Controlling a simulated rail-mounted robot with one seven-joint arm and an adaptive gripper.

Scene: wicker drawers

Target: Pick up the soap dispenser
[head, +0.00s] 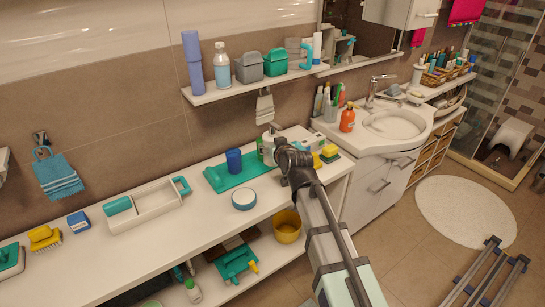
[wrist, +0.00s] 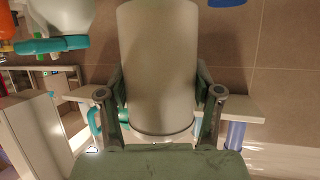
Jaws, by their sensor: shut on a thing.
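My gripper (head: 278,151) is over the right part of the long white counter, its jaws closed around a pale, smooth cylindrical body, which looks like the soap dispenser (head: 268,146). In the wrist view the pale body (wrist: 158,65) fills the middle, with a finger of my gripper (wrist: 160,95) against each side. Its top and label are not clear in the wrist view. In the head view my gripper and arm hide much of it, and I cannot tell whether it touches the counter.
A teal tray (head: 215,181) with a blue cup (head: 234,161) lies just left of my gripper. Yellow sponges (head: 329,152) are close on the right. A round teal-and-white container (head: 243,199) stands in front. A shelf with bottles (head: 262,84) hangs above. An orange bottle (head: 347,120) stands by the sink.

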